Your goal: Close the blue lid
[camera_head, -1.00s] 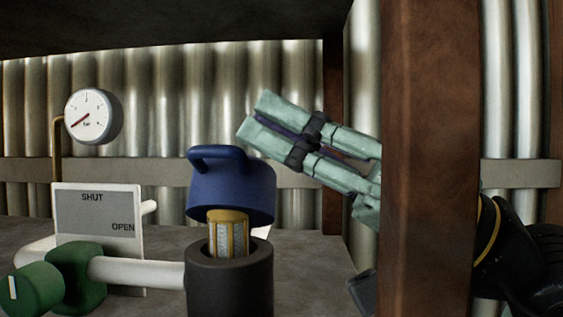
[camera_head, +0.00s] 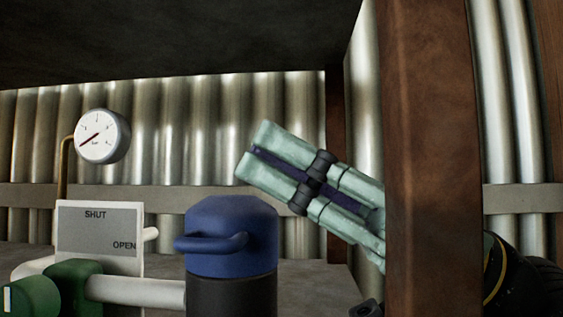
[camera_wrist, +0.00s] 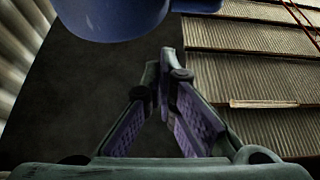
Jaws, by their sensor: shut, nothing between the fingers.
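The blue lid (camera_head: 232,226) sits on top of the dark cylindrical housing (camera_head: 232,296), with its handle pointing to the left front. No gap shows between them, and the yellow-framed filter inside is hidden. My gripper (camera_head: 254,152) is shut and empty, up and to the right of the lid and apart from it in the head view. In the wrist view the blue lid (camera_wrist: 112,16) shows at the top edge, beyond the fingertips of my gripper (camera_wrist: 166,55).
A brown post (camera_head: 430,150) stands in front of my arm. A pressure gauge (camera_head: 102,136), a SHUT/OPEN plate (camera_head: 100,228) and a green valve (camera_head: 75,285) on a white pipe are at the left. A dark overhang (camera_head: 200,35) is above.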

